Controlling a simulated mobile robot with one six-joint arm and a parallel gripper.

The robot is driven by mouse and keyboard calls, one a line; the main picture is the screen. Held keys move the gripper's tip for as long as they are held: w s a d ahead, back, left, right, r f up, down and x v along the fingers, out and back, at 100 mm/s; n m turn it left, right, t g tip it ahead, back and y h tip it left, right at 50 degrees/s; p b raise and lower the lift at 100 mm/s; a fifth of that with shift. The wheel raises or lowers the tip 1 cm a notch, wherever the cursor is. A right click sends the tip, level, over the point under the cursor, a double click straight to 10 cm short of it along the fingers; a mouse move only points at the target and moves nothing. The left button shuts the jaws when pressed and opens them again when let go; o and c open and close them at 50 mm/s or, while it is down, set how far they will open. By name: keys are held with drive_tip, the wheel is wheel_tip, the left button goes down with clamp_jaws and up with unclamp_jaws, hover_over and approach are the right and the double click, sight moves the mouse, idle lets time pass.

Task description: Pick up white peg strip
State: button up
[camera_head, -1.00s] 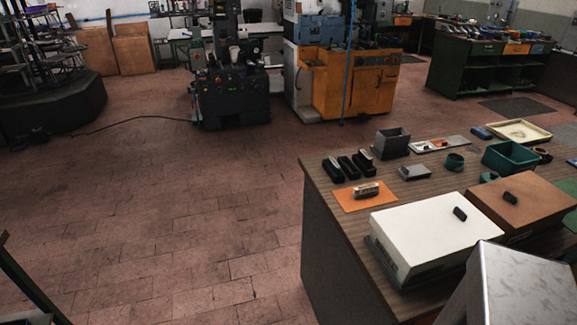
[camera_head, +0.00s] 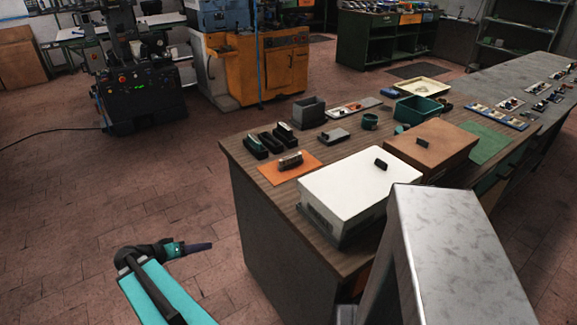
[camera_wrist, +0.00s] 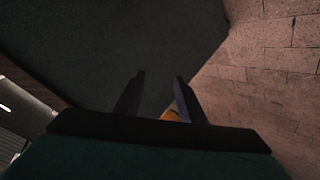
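I cannot make out for sure which thing is the white peg strip. A small block with a pale side (camera_head: 290,161) lies on an orange mat (camera_head: 272,175) near the bench's left edge. Several dark blocks (camera_head: 271,142) with pale strips on top stand just behind the mat. My gripper (camera_head: 208,246) is off the bench's left side, over the floor, apart from everything. In the wrist view, the gripper (camera_wrist: 158,82) shows two dark fingers spread with nothing between them. The wrist camera faces a dark panel and the brick floor, with none of the bench-top things in view.
The wooden bench (camera_head: 240,150) carries a white-topped box (camera_head: 345,185), a brown box (camera_head: 440,145), a grey open bin (camera_head: 308,113) and a teal bin (camera_head: 416,108). A grey metal block (camera_head: 455,245) rises at the front right. The brick floor (camera_head: 130,200) left of the bench is clear.

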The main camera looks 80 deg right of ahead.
drive_tip(key=s+d+r+m+g+h+b, duration=0.1)
drive_tip(key=s+d+r+m, duration=0.3)
drive_tip(key=r, duration=0.4)
drive_tip(key=s+d+r+m+g+b, duration=0.1)
drive_tip(key=s+d+r+m+g, duration=0.2)
drive_tip(key=s+d+r, duration=0.4)
drive_tip(key=s+d+r+m+g+h+b, duration=0.1)
drive_tip(key=s+d+r+m+g, duration=0.1)
drive_tip(key=s+d+r+m, duration=0.2)
drive_tip(key=shift+s+d+r+m+g+h, duration=0.1)
drive_tip(key=shift+s+d+r, duration=0.2)
drive_tip(key=shift+s+r, duration=0.35)
drive_tip(key=shift+s+d+r+m+g+h, duration=0.1)
drive_tip(key=shift+s+d+r, duration=0.2)
drive_tip(key=shift+r, duration=0.6)
drive_tip(key=shift+s+d+r+m+g+h, duration=0.1)
drive_tip(key=shift+s+d+r, duration=0.15)
drive_tip(key=shift+s+r, duration=0.4)
drive_tip(key=shift+d+r, duration=0.1)
drive_tip(key=p, duration=0.2)
approach(292, 155)
drive_tip(key=shift+s+a+x, duration=0.1)
drive_tip(key=shift+x, duration=0.9)
drive_tip(key=shift+s+a+x, duration=0.15)
drive_tip(key=shift+x, duration=0.9)
drive_tip(key=shift+p+x, duration=1.05)
drive_tip(key=shift+x, duration=0.85)
drive_tip(key=shift+s+d, duration=0.35)
drive_tip(key=shift+d, duration=0.2)
